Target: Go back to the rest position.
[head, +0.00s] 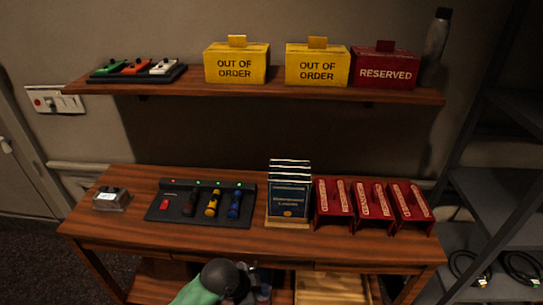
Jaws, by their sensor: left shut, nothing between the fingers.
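My left arm comes in at the bottom of the head view, with a green link and a dark round joint. My left gripper (262,290) is low in front of the desk's front edge, partly hidden by that joint and cut by the picture's lower edge. It is shut and empty, apart from the things on the desk top. My right gripper is not in view.
The wooden desk (140,225) carries a grey metal box (111,198), a black panel (170,212), a stand of dark booklets (289,200) and red holders (334,205). A wall shelf (190,88) holds yellow and red signs. A dark rack (490,190) stands right.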

